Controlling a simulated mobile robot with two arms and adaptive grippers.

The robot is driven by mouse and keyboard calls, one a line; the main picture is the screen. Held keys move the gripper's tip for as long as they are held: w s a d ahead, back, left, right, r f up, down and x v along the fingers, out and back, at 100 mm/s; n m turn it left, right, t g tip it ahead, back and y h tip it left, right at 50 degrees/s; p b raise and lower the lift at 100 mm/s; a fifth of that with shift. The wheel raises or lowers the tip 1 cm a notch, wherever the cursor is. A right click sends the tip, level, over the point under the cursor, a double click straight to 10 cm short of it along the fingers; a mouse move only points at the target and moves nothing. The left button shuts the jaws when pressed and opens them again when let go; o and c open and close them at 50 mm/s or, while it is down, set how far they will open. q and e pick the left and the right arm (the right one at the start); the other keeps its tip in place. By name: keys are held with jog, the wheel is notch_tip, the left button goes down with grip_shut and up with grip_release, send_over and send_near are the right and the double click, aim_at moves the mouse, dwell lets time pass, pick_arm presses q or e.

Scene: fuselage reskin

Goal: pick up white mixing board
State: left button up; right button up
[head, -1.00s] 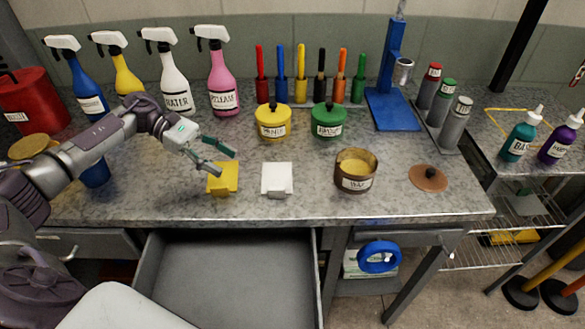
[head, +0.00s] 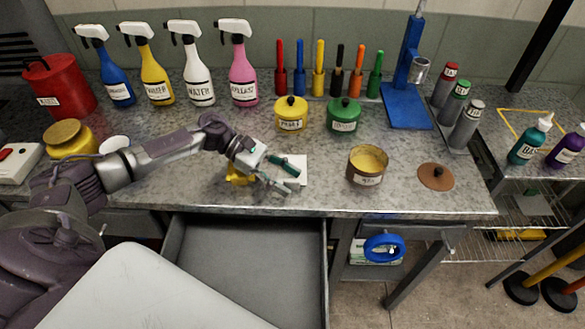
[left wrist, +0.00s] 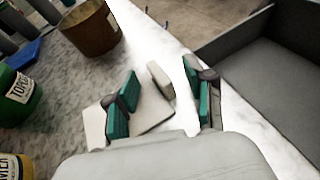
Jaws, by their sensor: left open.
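The white mixing board (head: 297,162) lies on the grey counter near its front edge, partly hidden by my left gripper in the head view. In the left wrist view the board (left wrist: 152,116) is a flat white plate with a raised block (left wrist: 161,79) on it. My left gripper (head: 292,179) is open and reaches over the board from the left. In the left wrist view its green-padded fingertips (left wrist: 160,92) stand on either side of the raised block, and I see no contact. My right gripper does not show.
A yellow board (head: 238,177) lies left of the white one, partly behind my gripper. An open brown pot (head: 367,165) stands to the right. Yellow (head: 291,114) and green (head: 343,116) lidded pots stand behind. An open drawer (head: 250,262) is below the counter's front edge.

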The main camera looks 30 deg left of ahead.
pick_arm(q)
grip_shut()
dwell(0.5)
